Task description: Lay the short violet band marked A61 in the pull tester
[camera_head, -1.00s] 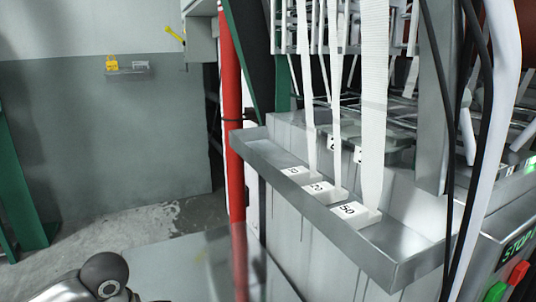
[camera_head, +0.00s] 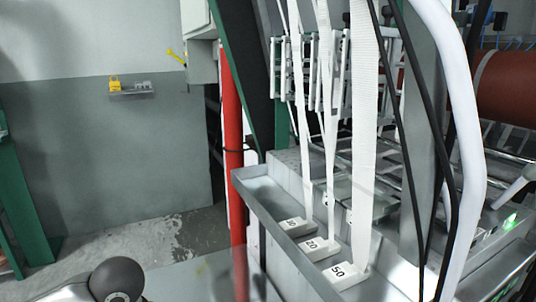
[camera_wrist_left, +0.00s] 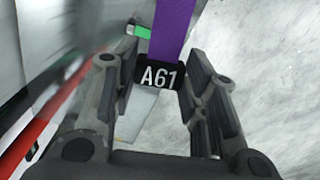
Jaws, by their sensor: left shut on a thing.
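In the left wrist view, my left gripper (camera_wrist_left: 152,66) is shut on the violet band (camera_wrist_left: 174,28) at its black end tag (camera_wrist_left: 160,76), which reads A61 in white. The tag sits between the two fingers, and the violet strip runs away past the top edge of the picture. The band's far end is out of view. In the head view neither gripper shows, only a rounded part of my arm at the bottom left. I cannot make out the pull tester for certain in either view.
A metal trough (camera_head: 262,205) holds white blocks, one marked 50 (camera_head: 338,272), with white webbing (camera_head: 363,150) rising from them. A red post (camera_head: 233,150) stands left of it. A small wall shelf (camera_head: 132,93) carries a yellow item (camera_head: 115,83). The floor at left is open.

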